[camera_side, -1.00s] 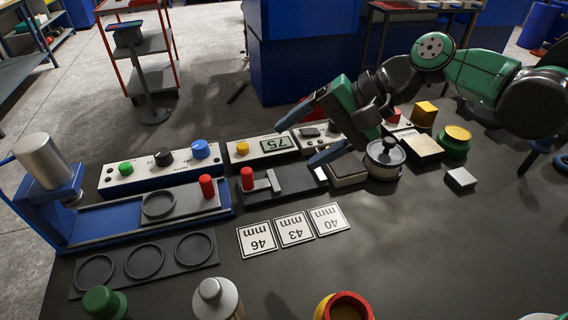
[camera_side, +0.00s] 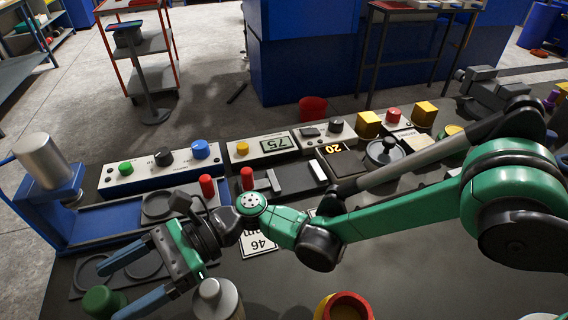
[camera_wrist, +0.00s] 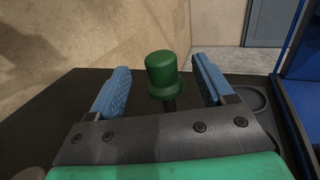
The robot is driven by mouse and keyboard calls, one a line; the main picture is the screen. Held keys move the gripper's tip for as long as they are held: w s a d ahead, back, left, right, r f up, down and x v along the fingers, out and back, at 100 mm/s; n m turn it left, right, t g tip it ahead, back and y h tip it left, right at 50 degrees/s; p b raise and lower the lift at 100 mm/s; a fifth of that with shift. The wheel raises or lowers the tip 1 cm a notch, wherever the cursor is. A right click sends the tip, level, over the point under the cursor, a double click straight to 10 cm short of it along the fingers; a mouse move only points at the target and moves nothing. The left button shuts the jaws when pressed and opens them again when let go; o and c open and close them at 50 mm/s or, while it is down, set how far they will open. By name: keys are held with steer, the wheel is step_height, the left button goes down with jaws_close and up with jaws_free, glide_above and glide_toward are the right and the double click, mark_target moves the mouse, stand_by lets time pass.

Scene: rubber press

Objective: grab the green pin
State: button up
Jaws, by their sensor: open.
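The green pin (camera_side: 104,302) stands upright at the front left of the dark table in the side view, with a wide round head. In the wrist view the green pin (camera_wrist: 163,75) shows between the two blue fingers, apart from both, its lower part partly hidden by the gripper body. My gripper (camera_side: 107,292) is open and empty, low over the front left of the table, its fingers pointing left with one on each side of the pin's head. It also shows open in the wrist view (camera_wrist: 160,66). I cannot tell exactly how far the fingers reach past the pin.
A grey pin (camera_side: 217,298) stands right of the green pin, near my gripper. A yellow and red pin (camera_side: 345,306) stands farther right. A dark plate with round recesses (camera_side: 84,288) lies behind the green pin. The blue press (camera_side: 48,170) stands at the left.

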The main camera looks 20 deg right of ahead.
mark_target(110, 291)
steer(key=shift+x, duration=1.6)
jaws_close()
steer(key=shift+r, duration=0.1)
